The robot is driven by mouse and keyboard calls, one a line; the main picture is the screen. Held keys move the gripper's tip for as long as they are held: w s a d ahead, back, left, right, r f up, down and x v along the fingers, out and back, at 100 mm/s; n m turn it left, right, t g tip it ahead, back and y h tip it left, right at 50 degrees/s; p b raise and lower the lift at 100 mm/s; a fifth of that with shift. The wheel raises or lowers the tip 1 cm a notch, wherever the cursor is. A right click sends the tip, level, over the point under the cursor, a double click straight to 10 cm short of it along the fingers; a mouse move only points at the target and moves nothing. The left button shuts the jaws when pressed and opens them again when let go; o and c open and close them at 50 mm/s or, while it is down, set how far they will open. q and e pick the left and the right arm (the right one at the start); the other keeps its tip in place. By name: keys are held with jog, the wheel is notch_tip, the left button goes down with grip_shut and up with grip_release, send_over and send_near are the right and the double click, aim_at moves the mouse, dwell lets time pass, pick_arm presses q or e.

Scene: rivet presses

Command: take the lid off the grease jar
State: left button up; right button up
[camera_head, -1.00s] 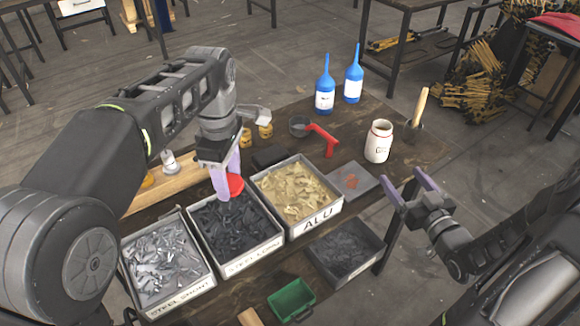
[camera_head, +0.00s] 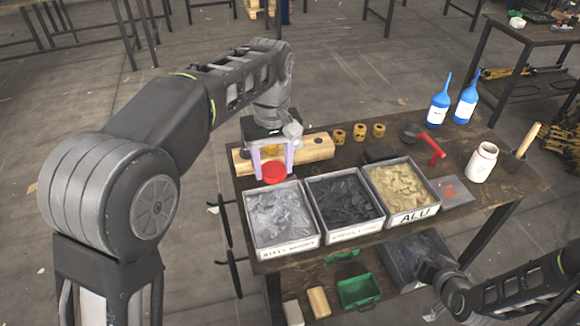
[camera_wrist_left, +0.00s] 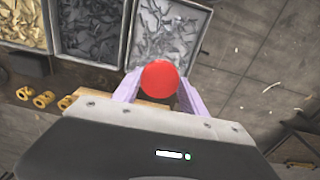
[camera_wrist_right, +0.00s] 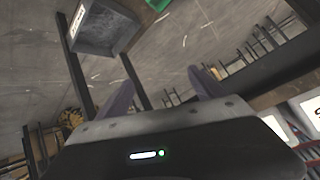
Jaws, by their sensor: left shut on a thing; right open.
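My left gripper (camera_head: 273,164) is shut on the round red lid (camera_head: 274,173), holding it behind the leftmost metal-scrap bin, by the wooden block. In the left wrist view the lid (camera_wrist_left: 160,79) sits between the pale purple fingers; I cannot tell whether it touches the tabletop. The white grease jar (camera_head: 482,163) stands upright at the right of the table, its top without the lid, far from my left gripper. My right gripper (camera_wrist_right: 162,88) is open and empty in the right wrist view, out over the floor; its fingers are not clear in the head view.
Three scrap bins line the front: left (camera_head: 281,239), middle (camera_head: 345,226) and ALU (camera_head: 414,216). A wooden block (camera_head: 315,148), brass pieces (camera_head: 359,131), a red tool (camera_head: 436,150) and blue bottles (camera_head: 438,108) are behind. A green bin (camera_head: 359,291) is below.

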jog(key=s+a+f+n+g+y+b, duration=0.1)
jog(key=s+a+f+g+y+b, duration=0.15)
jog(key=a+f, duration=0.5)
jog(key=s+a+f+g+y+b, duration=0.1)
jog(key=s+a+f+g, duration=0.3)
jog(key=a, duration=0.6)
pick_arm(q)
jog(key=a+f+m+b, duration=0.1)
jog(key=a+f, duration=0.3)
jog(key=a, duration=0.3)
jog(key=w+a+f+m+b, duration=0.1)
jog(key=a+f+m, duration=0.1)
jog(key=a, duration=0.6)
jog(key=shift+a+f+m, duration=0.2)
jog(key=shift+f+m, duration=0.1)
jog(key=shift+f, duration=0.6)
pick_arm(e)
jog(key=s+a+f+n+g, duration=0.1)
jog(key=s+a+f+g, duration=0.2)
jog(key=s+a+f, duration=0.4)
jog(key=s+a, duration=0.2)
jog(key=s, duration=0.2)
pick_arm(q)
jog(key=shift+w, duration=0.1)
pick_arm(e)
jog(key=shift+a, duration=0.1)
jog(key=shift+c, duration=0.6)
